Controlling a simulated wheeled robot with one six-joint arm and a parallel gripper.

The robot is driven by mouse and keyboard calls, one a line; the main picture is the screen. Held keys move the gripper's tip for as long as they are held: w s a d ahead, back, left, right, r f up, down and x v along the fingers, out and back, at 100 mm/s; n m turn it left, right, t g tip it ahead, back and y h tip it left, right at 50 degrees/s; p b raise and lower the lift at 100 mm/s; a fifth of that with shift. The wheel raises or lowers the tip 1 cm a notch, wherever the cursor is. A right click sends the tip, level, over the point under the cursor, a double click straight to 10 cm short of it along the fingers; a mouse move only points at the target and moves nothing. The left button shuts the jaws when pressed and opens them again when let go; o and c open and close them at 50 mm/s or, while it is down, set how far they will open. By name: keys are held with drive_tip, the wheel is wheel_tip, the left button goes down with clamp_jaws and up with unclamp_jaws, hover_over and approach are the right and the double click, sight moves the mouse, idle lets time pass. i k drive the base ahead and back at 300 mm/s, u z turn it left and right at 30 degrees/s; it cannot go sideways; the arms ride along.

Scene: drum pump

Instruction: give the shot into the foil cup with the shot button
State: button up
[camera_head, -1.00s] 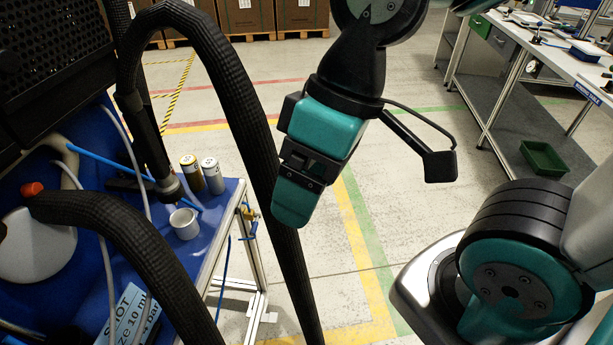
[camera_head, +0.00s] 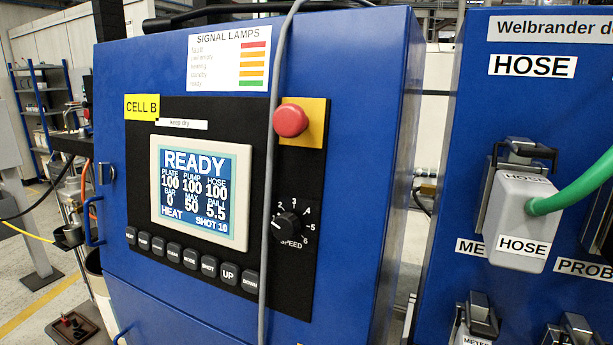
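The shot button (camera_head: 209,266) is a small dark key, labelled SHOT as far as I can read, in the row under the screen of the blue control cabinet (camera_head: 345,170). The screen (camera_head: 201,190) reads READY, with PLATE, PUMP and HOSE at 100, BAR 0, MAX 50, PAIL 5.5, HEAT and SHOT 10. The foil cup and my gripper are out of this view.
A red mushroom button (camera_head: 291,120) sits on a yellow plate above the SPEED knob (camera_head: 287,226). A grey cable (camera_head: 270,150) hangs in front of the panel. At right, a HOSE connector (camera_head: 520,222) with a green cable sits on another blue panel.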

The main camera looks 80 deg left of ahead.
sight(209, 266)
drive_tip(key=z, duration=1.45)
drive_tip(key=i, duration=0.7)
drive_tip(key=u, duration=4.6)
drive_tip(key=i, duration=0.5)
drive_tip(key=u, duration=0.1)
